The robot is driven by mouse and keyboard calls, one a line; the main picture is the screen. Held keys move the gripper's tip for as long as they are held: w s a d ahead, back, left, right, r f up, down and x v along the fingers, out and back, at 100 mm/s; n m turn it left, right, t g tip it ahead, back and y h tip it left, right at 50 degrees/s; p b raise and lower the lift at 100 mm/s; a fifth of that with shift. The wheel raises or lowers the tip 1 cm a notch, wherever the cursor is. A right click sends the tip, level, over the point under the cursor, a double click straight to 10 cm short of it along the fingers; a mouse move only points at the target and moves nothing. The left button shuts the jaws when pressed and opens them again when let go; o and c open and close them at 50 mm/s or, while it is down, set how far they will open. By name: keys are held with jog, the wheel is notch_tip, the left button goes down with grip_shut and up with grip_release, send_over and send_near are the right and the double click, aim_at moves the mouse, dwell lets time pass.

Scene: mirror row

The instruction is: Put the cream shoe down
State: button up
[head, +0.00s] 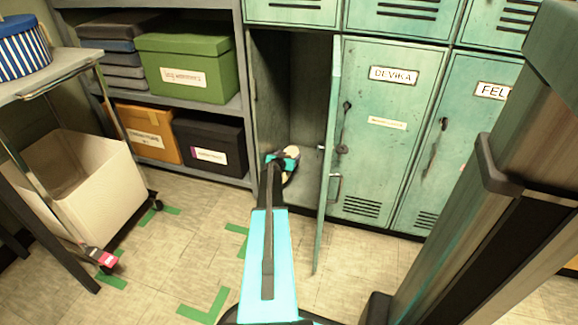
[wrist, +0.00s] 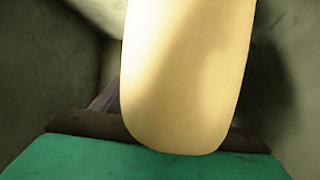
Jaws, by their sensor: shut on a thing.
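The cream shoe (head: 292,152) shows in the head view just past my gripper (head: 281,163), low inside an open locker. In the wrist view the cream shoe (wrist: 188,75) fills the middle as a smooth, pale, rounded shape. My gripper is shut on the shoe, and its fingertips are mostly hidden. The open locker (head: 300,85) has a dark interior, and its walls flank the shoe in the wrist view. I cannot tell whether the shoe touches the locker floor.
The locker's open door (head: 330,170) stands edge-on just right of my arm. Left is a shelf with a green box (head: 187,68), an orange box (head: 150,133) and a black box (head: 210,145). A purplish thing (wrist: 105,96) lies behind the shoe. A cream bin (head: 75,180) stands left.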

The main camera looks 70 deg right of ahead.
jog(key=shift+f, duration=0.3)
notch_tip(320, 180, down, 4)
jog(key=shift+f+b, duration=0.2)
jog(key=shift+b, duration=0.7)
jog(key=shift+d+f, duration=0.2)
jog(key=shift+f, duration=0.1)
jog(key=shift+f+b, duration=0.1)
jog(key=shift+b, duration=0.3)
jog(key=o, duration=1.3)
jog(key=shift+r+p, duration=0.2)
jog(key=shift+p, duration=0.15)
jog(key=shift+p+v, duration=0.5)
jog(key=shift+v, duration=5.5)
